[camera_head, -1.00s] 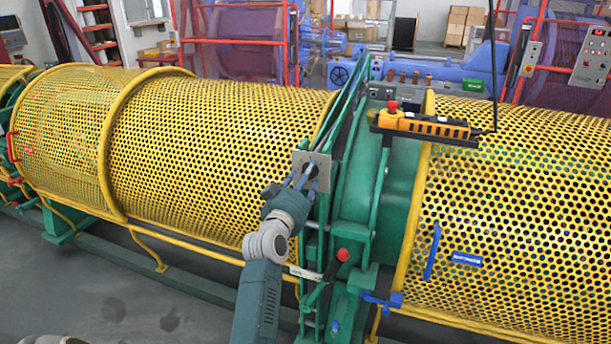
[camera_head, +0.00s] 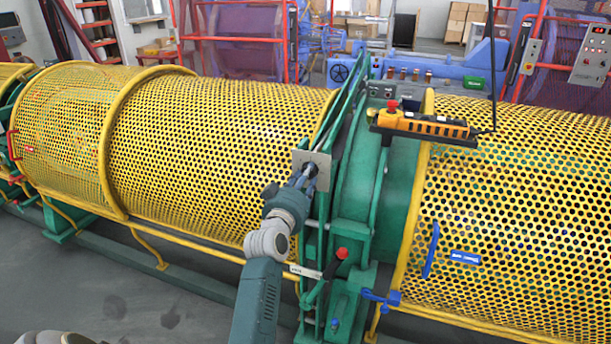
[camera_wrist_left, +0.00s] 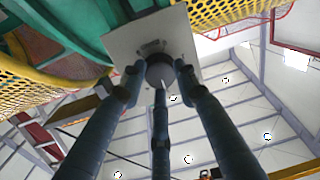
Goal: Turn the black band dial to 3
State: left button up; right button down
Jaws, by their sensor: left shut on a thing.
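The black band dial (camera_wrist_left: 160,73) sits on a light square plate (camera_wrist_left: 122,45), mounted beside the green frame of the strander. In the head view the plate (camera_head: 322,171) shows at the machine's middle, with the dial (camera_head: 310,170) partly covered by my fingers. My left gripper (camera_wrist_left: 158,80) is shut on the dial, its fingers set around the knob. In the head view the left gripper (camera_head: 304,178) reaches up to the plate from below. The dial's numbers and its setting cannot be read. My right gripper is not in view.
Yellow perforated guards (camera_head: 215,150) lie on both sides of the green frame (camera_head: 360,190). A red-knobbed lever (camera_head: 342,254) stands just below and right of my wrist.

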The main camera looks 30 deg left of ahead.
pick_arm(q)
jog(key=shift+a+r, duration=0.1)
jog(key=shift+r, duration=0.2)
jog(key=o, duration=1.2)
jog(key=shift+c, duration=0.2)
jog(key=shift+f, duration=0.1)
jog(key=v, duration=1.2)
